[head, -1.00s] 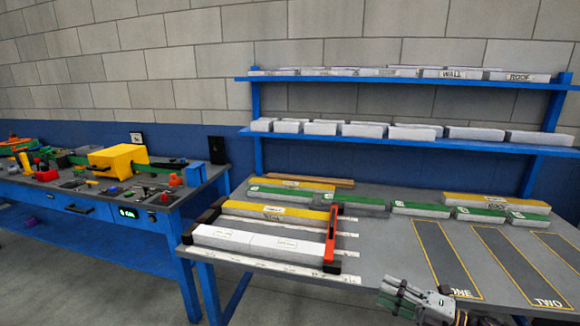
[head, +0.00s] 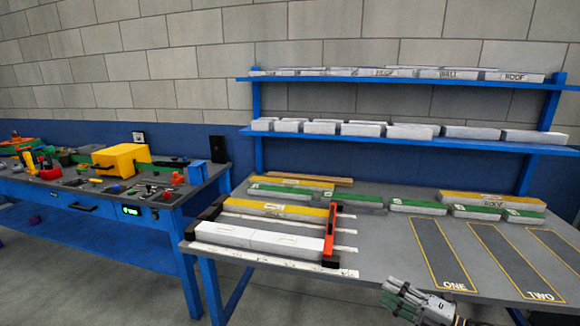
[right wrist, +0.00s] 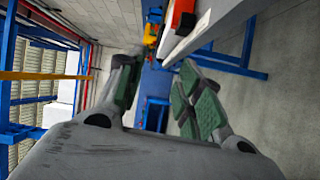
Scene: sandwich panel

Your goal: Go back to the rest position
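My right gripper (head: 392,299) is at the bottom of the head view, beside the near edge of the grey worktable (head: 385,255). It is also in the right wrist view (right wrist: 160,92), where its two green-padded fingers stand apart with nothing between them. My left gripper is not in view. On the table, white panels (head: 260,238) and yellow-topped panels (head: 275,209) lie in a frame with a red-orange bar (head: 331,235). Green-topped panels (head: 418,207) lie further back.
Marked slots ONE (head: 440,255) and TWO (head: 515,263) are empty. A blue shelf (head: 400,142) with white panels stands behind. At left, a blue bench (head: 100,220) holds a yellow box (head: 121,159) and tools. Open floor lies at the lower left.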

